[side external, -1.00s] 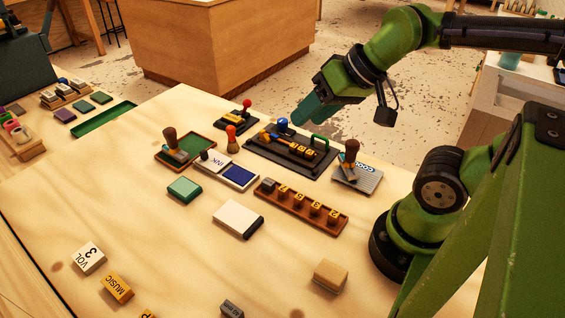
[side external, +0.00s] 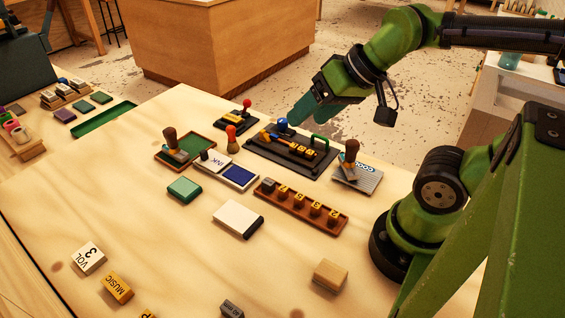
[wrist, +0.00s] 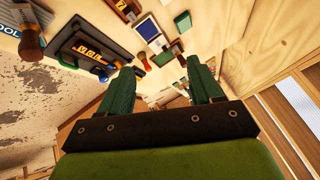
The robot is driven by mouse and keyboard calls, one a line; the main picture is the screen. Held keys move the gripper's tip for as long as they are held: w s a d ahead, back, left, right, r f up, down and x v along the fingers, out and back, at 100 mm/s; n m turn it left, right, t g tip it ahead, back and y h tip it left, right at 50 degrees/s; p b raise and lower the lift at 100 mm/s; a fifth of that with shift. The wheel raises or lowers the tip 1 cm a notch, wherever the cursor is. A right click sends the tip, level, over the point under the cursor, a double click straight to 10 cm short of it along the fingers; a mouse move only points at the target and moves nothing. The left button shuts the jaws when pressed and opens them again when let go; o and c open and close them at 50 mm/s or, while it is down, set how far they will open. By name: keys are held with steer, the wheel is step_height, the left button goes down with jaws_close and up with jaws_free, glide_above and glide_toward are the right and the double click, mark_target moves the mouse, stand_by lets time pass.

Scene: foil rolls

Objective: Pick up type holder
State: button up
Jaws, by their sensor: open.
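The piece I take for the type holder (side external: 290,145) lies on a black plate (side external: 262,152) at the back of the table. It is dark and carries a row of yellow type blocks; a blue knob (side external: 283,122) stands at the plate's far end and a green handle (side external: 320,139) at its right. My gripper (side external: 298,119) is open and empty, above the plate's far edge and apart from it. In the wrist view, the type holder (wrist: 88,50) is left of my spread green fingers (wrist: 156,78), with nothing between them.
A wooden-handled stamp (side external: 351,153) stands right of the plate and a red-knobbed tool (side external: 246,105) left of it. A brown rack of type blocks (side external: 301,209), an ink pad (side external: 240,176) and a green tray (side external: 198,148) lie nearer.

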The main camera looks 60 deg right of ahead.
steer(key=shift+d, duration=0.1)
steer(key=m+g+h, duration=0.2)
steer(key=m+g, duration=0.5)
steer(key=m, duration=1.6)
glide_above(353, 142)
steer(key=f, duration=0.2)
step_height(353, 142, down, 16)
steer(key=shift+f, duration=0.25)
jaws_close()
